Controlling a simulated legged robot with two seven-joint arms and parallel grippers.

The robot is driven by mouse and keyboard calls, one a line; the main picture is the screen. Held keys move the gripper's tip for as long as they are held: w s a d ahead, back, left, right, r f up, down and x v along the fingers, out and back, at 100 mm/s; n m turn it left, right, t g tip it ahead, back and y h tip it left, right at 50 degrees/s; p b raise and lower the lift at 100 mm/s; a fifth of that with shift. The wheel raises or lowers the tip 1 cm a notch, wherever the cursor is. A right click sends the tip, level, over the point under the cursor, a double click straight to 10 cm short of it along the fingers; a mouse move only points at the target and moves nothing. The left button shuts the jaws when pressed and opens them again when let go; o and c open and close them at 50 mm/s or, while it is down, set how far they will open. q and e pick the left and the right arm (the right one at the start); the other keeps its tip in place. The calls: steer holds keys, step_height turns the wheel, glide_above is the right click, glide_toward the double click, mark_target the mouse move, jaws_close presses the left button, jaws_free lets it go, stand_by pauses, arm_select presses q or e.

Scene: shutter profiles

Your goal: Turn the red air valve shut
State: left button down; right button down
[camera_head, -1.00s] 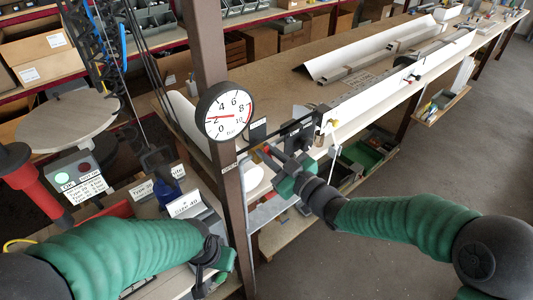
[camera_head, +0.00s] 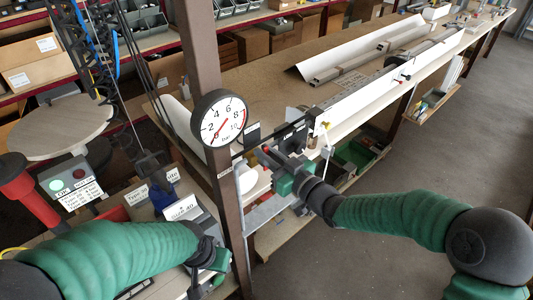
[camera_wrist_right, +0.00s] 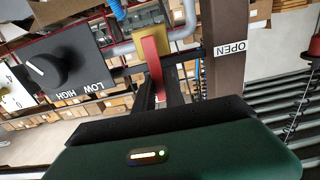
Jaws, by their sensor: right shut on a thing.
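The red air valve handle shows between the dark fingers of my right gripper (camera_head: 270,154), beside the brown post. In the right wrist view the red lever (camera_wrist_right: 153,62) stands upright between my fingers, in front of a brass-coloured valve body (camera_wrist_right: 180,38) on a grey pipe. My right gripper is shut on this lever. An OPEN label (camera_wrist_right: 230,48) is on the brown post right of the lever. The round pressure gauge (camera_head: 218,119) has its red needle pointing down-left, near 0. My left gripper (camera_head: 212,265) hangs low at the left; its jaws are unclear.
The brown post (camera_head: 200,60) stands close left of my right gripper. A dark box with a HIGH/LOW knob (camera_wrist_right: 58,60) sits near the valve. A long workbench (camera_head: 270,75) with white profiles runs to the back right. The floor (camera_head: 400,160) at the right is open.

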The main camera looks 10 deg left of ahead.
steer(key=c, duration=1.5)
jaws_free()
steer(key=shift+w+r, duration=0.15)
steer(key=shift+r, duration=0.15)
steer(key=shift+c, duration=0.2)
steer(key=shift+o, duration=0.7)
steer(key=shift+a+f, duration=0.15)
steer(key=shift+f, duration=0.05)
steer(key=b+v, duration=0.3)
steer(key=v, duration=1.3)
steer(key=shift+s+d, duration=0.2)
steer(key=shift+d, duration=0.15)
steer(key=shift+f, duration=0.15)
